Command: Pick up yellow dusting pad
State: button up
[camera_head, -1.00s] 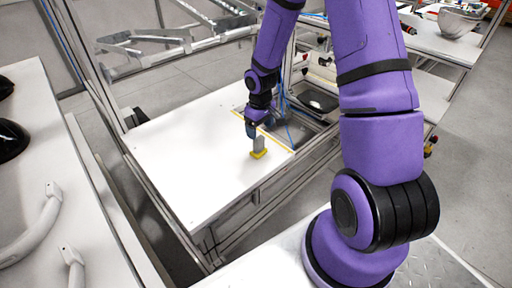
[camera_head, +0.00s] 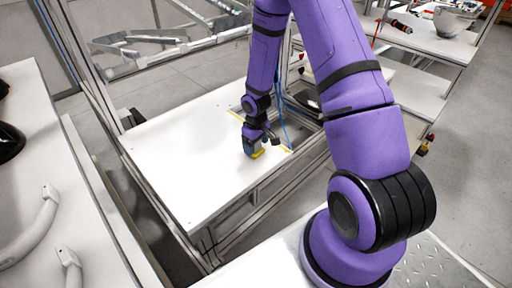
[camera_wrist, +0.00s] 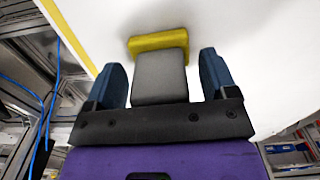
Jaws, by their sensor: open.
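The yellow dusting pad (camera_wrist: 158,40) has a grey block handle (camera_wrist: 159,76) and sits on the white worktop. In the wrist view the handle stands between the two blue fingers of my gripper (camera_wrist: 162,78), with a gap on each side. The gripper is open around the handle and not closed on it. In the head view my gripper (camera_head: 250,147) is low over the worktop at the pad, and only a small part of the yellow pad (camera_head: 258,154) shows beside it; the handle is mostly hidden there.
The white worktop (camera_head: 190,165) is clear left of the pad. A yellow line (camera_wrist: 66,32) runs along it near a recessed area with blue cables (camera_wrist: 40,115). White curved parts (camera_head: 32,235) lie on the left table. A grey bowl-like shell (camera_head: 452,22) is at the far right.

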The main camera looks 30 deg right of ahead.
jog(key=shift+c, duration=0.4)
jog(key=c, duration=0.9)
jog(key=shift+r, duration=0.1)
